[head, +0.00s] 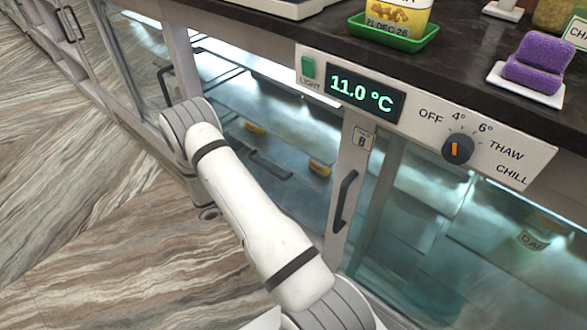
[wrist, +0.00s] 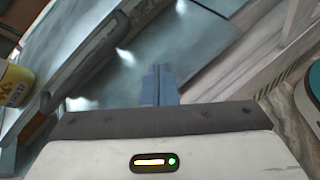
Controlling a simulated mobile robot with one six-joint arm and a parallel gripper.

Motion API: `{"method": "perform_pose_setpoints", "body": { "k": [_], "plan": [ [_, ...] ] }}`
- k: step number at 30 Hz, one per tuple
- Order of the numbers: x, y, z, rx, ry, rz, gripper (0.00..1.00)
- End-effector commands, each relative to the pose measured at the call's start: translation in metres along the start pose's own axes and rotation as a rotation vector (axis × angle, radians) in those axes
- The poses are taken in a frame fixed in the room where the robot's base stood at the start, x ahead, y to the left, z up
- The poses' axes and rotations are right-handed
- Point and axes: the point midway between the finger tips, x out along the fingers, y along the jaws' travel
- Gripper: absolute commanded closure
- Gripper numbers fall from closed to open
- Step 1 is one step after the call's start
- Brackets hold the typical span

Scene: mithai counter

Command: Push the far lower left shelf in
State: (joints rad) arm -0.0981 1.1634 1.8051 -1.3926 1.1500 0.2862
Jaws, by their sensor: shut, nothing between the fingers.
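The cabinet's left bay shows glassy shelves in the head view. A lower shelf (head: 285,150) with a dark front bar (head: 270,166) lies partly behind my white arm. Two small yellow pieces sit in this bay, one at the upper left (head: 254,127) and one at the right (head: 319,168). I cannot tell which shelf is the far lower left one. My gripper is hidden in the head view. In the wrist view my gripper (wrist: 160,84) is shut and empty, its fingers in front of a pale grey-blue panel (wrist: 175,50). Contact cannot be told.
A control panel (head: 425,118) reads 11.0 °C above the bays. A door post with a black handle (head: 345,200) stands right of the left bay; another handle (head: 166,84) is at left. The counter holds a green tray (head: 394,40) and purple sponges (head: 539,62). Floor at left is clear.

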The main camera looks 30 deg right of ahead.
Motion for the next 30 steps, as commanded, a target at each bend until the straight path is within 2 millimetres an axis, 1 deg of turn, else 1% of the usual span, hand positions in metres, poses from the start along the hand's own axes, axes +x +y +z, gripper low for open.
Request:
{"method": "perform_pose_setpoints", "body": {
  "k": [1,9,12,15,20,23,25,30],
  "plan": [
    [-0.007,-0.002,0.011,-0.061,-0.037,0.030,1.00],
    [-0.021,-0.025,0.028,-0.347,-0.235,0.219,1.00],
    [-0.027,-0.032,0.032,-0.427,-0.292,0.285,1.00],
    [-0.031,-0.038,0.034,-0.484,-0.334,0.334,1.00],
    [-0.034,-0.043,0.034,-0.524,-0.367,0.373,1.00],
    [-0.029,-0.042,0.035,-0.529,-0.371,0.378,1.00],
    [-0.023,-0.039,0.037,-0.528,-0.372,0.375,1.00],
    [0.003,-0.026,0.046,-0.525,-0.371,0.371,1.00]
  ]
}}
